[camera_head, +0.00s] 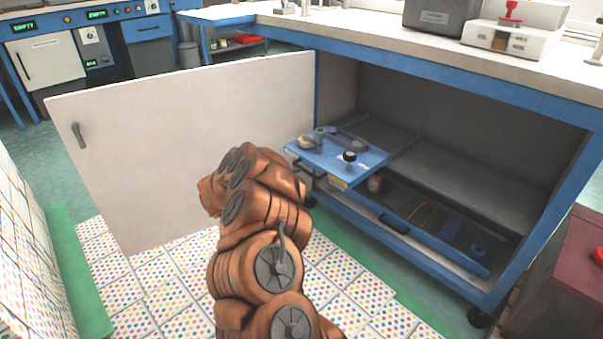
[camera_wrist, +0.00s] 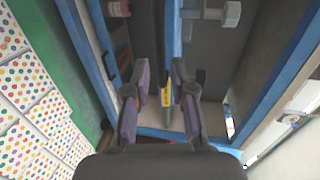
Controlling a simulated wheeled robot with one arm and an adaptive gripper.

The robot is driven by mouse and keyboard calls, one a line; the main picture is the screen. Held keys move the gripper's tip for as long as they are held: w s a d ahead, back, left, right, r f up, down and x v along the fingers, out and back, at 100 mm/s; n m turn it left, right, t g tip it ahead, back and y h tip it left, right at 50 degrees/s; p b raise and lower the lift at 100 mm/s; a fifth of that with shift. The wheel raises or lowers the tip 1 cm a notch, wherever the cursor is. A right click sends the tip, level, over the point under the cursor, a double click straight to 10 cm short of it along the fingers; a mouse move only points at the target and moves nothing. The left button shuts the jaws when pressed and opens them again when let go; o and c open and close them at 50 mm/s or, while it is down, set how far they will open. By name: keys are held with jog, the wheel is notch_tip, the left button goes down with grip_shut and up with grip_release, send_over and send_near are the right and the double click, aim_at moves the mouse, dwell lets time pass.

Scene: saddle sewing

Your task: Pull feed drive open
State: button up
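The blue slide-out unit (camera_head: 362,163), which I take to be the feed drive, sticks out from the open cabinet in the head view.
A lower blue drawer (camera_head: 440,236) with a black handle holds tools beneath the unit. The white cabinet door (camera_head: 190,140) stands wide open at left. The blue-framed bench top (camera_head: 390,45) overhangs the cabinet. A dark red box (camera_head: 570,270) stands at right. The dotted floor is clear.

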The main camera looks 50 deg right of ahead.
jog(key=v, duration=0.6)
dwell(0.5)
